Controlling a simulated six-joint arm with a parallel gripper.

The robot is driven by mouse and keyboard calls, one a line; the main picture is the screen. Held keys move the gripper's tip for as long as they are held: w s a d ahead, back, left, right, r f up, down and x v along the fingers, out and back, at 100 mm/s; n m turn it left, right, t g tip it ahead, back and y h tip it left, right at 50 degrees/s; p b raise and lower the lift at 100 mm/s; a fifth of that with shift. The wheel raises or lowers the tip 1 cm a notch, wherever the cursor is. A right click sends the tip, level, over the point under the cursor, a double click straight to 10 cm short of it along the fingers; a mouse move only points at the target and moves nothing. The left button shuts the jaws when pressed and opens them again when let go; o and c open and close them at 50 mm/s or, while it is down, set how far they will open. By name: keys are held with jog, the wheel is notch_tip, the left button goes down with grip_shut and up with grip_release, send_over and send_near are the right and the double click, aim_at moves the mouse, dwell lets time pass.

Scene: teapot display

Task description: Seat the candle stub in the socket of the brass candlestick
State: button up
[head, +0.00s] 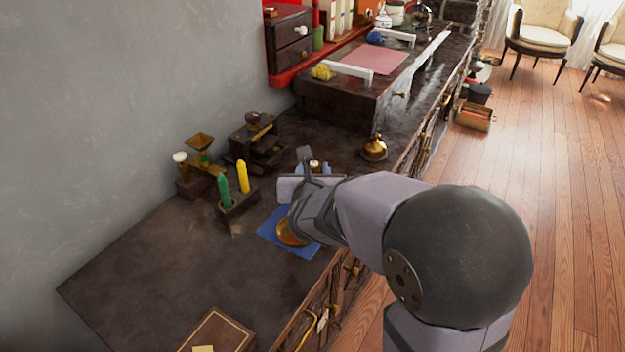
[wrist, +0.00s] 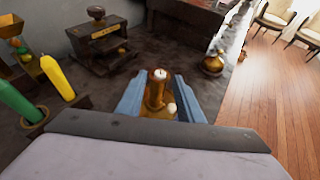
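The candle stub (wrist: 160,75) stands upright between the two blue-grey fingers of my gripper (wrist: 159,92). Its pale top, with a dark spot, shows above the fingers in the wrist view. It is small between the fingers in the head view (head: 315,166), where my gripper (head: 314,169) looks narrowly closed around it. Brass (wrist: 155,112) shows just below it in the wrist view. A round brass dish (head: 288,235) lies on a blue cloth, partly hidden by my wrist. I cannot tell whether it is the candlestick's base, or whether the stub touches the socket.
A dark holder (head: 238,210) with a green and a yellow candle stands close on the left. Behind it are a small scale (head: 201,146) and a dark box-like device (head: 252,150). A brass bell (head: 373,149) stands to the right. The front-left tabletop is mostly clear.

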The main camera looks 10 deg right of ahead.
jog(key=v, duration=1)
jog(key=shift+p, duration=0.4)
jog(key=shift+s+r, duration=0.1)
jog(key=s+d+f+m+g+h, duration=0.2)
jog(key=s+d+f+m+g, duration=0.9)
jog(key=m, duration=0.7)
jog(key=s+a+f+m+g+y, duration=0.2)
jog(key=s+a+f+m+y, duration=0.3)
jog(key=m, duration=1)
jog(key=s+a+f, duration=0.2)
jog(key=s+a, duration=0.1)
jog(key=a, duration=0.1)
jog(key=shift+s+f+y, duration=0.25)
jog(key=shift+y, duration=0.05)
